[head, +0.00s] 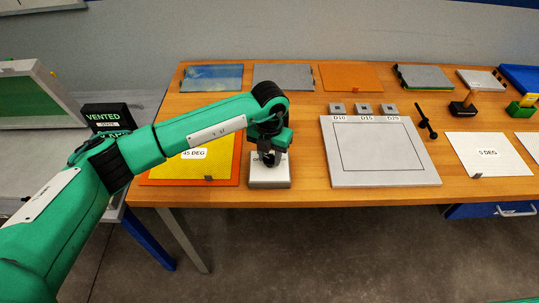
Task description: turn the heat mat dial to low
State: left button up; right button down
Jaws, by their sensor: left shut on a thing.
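The heat mat (165,172) is an orange sheet with a yellow patterned top and a "45 DEG" label. It lies at the left front of the wooden table. A small pale control box (270,181) stands just right of it at the table's front edge. My left gripper (269,158) points down over this box, shut on the dial on its top. The dial is mostly hidden by the dark fingers, so its setting cannot be read. My right gripper is not in view.
Flat panels (350,77) line the back. A black "VENTED" box (106,116) stands left. Bare table lies between control box and plate.

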pick_arm(q)
jog(key=m+b, duration=0.1)
jog(key=b, duration=0.1)
jog(key=m+b, duration=0.2)
jog(key=b, duration=0.1)
jog(key=shift+f, duration=0.35)
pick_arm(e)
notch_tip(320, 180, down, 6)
pick_arm(q)
jog(key=m+b, duration=0.5)
jog(key=b, duration=0.1)
jog(key=shift+r, duration=0.2)
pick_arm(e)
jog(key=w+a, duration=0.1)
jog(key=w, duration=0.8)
pick_arm(q)
jog(key=m+b, duration=0.3)
jog(key=shift+r+b, duration=0.1)
jog(key=shift+b, duration=0.25)
jog(key=shift+r+m, duration=0.1)
jog(key=shift+m, duration=0.2)
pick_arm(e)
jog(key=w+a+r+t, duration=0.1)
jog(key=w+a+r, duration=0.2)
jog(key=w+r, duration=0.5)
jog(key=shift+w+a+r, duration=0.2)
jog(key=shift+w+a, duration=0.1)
pick_arm(q)
jog(key=o, duration=1)
